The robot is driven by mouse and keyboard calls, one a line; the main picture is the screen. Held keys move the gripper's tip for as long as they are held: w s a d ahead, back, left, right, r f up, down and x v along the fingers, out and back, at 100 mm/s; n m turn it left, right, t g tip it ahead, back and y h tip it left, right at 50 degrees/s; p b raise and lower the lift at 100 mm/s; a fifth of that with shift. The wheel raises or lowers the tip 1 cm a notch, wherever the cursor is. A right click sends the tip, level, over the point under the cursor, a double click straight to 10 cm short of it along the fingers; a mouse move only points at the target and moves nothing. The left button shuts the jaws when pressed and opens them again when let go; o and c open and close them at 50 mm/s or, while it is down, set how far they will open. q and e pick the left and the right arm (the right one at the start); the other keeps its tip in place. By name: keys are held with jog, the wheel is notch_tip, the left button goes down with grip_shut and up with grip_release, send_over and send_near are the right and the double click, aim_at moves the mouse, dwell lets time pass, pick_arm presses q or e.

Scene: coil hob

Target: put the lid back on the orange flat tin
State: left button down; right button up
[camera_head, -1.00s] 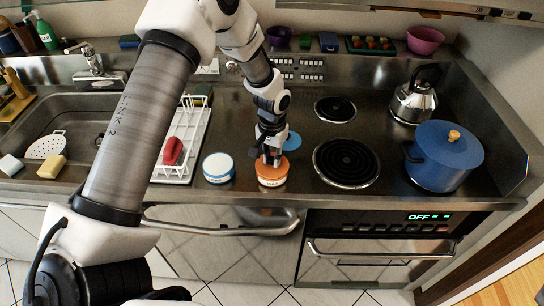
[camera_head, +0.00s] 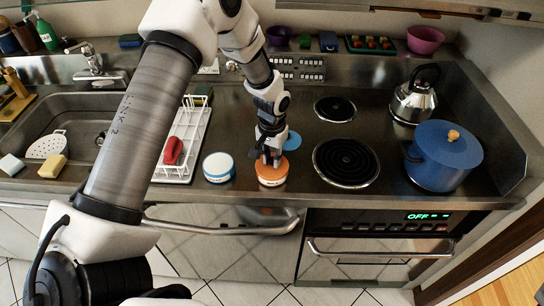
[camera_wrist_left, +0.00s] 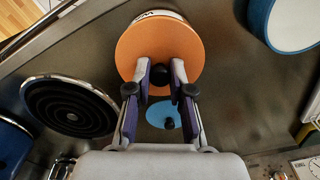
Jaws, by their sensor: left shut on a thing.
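The orange lid (camera_head: 284,168) has a black knob, and my left gripper (camera_head: 271,160) is shut on that knob. The lid also shows in the left wrist view (camera_wrist_left: 158,42), between and beyond my left fingers (camera_wrist_left: 161,75). The orange flat tin (camera_head: 272,184) is directly beneath the lid near the counter's front edge. A strip of its pale label (camera_wrist_left: 160,14) shows past the lid's far edge in the left wrist view. The lid looks roughly level and over the tin; I cannot tell whether it is fully seated. My right gripper is out of view.
A blue-and-white round tin (camera_head: 218,167) stands to the left. A blue lid (camera_head: 293,141) lies just behind the gripper. A coil burner (camera_head: 346,162) and a blue pot (camera_head: 443,157) are to the right; a white rack (camera_head: 184,140) is to the left.

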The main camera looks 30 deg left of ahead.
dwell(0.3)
pick_arm(q)
jog(key=c, duration=1)
grip_release()
jog(key=shift+o, duration=0.6)
jog(key=o, duration=0.4)
jog(key=shift+r, duration=0.1)
jog(key=shift+r+p, duration=2.9)
jog(key=shift+r, duration=0.5)
grip_shut()
